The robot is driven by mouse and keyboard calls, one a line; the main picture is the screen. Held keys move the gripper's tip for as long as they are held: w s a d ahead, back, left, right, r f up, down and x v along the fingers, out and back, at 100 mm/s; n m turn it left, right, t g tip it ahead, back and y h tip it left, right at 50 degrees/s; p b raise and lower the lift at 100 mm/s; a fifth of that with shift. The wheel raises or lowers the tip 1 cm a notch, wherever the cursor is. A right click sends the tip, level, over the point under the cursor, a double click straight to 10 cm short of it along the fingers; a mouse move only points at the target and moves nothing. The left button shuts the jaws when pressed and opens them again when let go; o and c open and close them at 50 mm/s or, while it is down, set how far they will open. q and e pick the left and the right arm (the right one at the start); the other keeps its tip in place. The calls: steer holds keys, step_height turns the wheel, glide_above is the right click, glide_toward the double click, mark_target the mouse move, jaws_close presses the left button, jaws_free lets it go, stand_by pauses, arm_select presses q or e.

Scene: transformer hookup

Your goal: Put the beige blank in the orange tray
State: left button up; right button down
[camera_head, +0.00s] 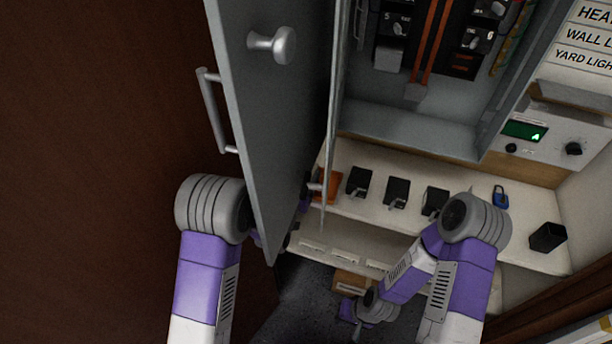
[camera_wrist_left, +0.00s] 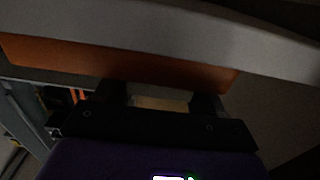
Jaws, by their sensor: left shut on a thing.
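The orange tray (camera_head: 332,187) lies at the left end of the white shelf, partly hidden by the edge of the open grey door. In the left wrist view the orange tray (camera_wrist_left: 110,62) spans the top, just beyond my left fingertips. My left gripper (camera_wrist_left: 160,101) is shut on the beige blank (camera_wrist_left: 162,104), a pale strip between the dark fingers. Whether the blank touches the tray I cannot tell. In the head view the door hides most of my left gripper. My right gripper (camera_head: 347,311) is low, below the shelf front; its fingers are too small to read.
The open grey door (camera_head: 270,130) stands between my left arm and the cabinet. Black breakers (camera_head: 397,192), a blue padlock (camera_head: 500,197) and a black box (camera_head: 548,237) sit on the shelf (camera_head: 345,220). A brown box (camera_head: 350,283) lies lower down.

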arm_select(q)
steer(key=shift+f, duration=0.1)
steer(key=o, duration=1.2)
steer(key=p+v, duration=0.1)
steer(key=v, duration=1.1)
steer(key=shift+p, duration=0.4)
steer(key=shift+s, duration=0.1)
